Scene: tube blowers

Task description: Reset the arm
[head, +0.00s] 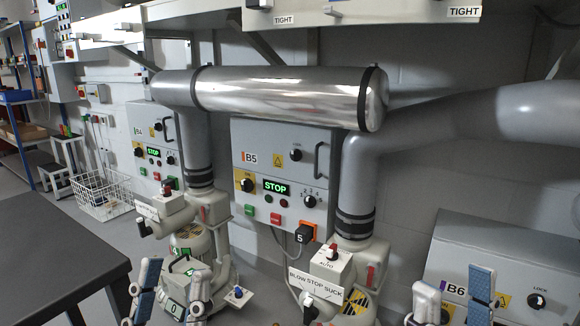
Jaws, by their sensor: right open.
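My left gripper (170,296) is at the lower left edge of the head view. Its two blue-padded fingers stand apart, with the base of the left blower (186,243) seen behind the gap. My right gripper (453,303) is at the lower right. Its fingers are spread, with nothing seen between them, in front of the B6 panel (490,262). Both grippers are cut off by the bottom edge, so the wrists and most of the arms are hidden.
The middle blower (350,270) with its BLOW STOP SUCK lever stands between my grippers. The B5 panel (283,150) reads STOP. A large silver tube (285,95) spans above. A dark table (50,250) is at left, near a white wire basket (100,195).

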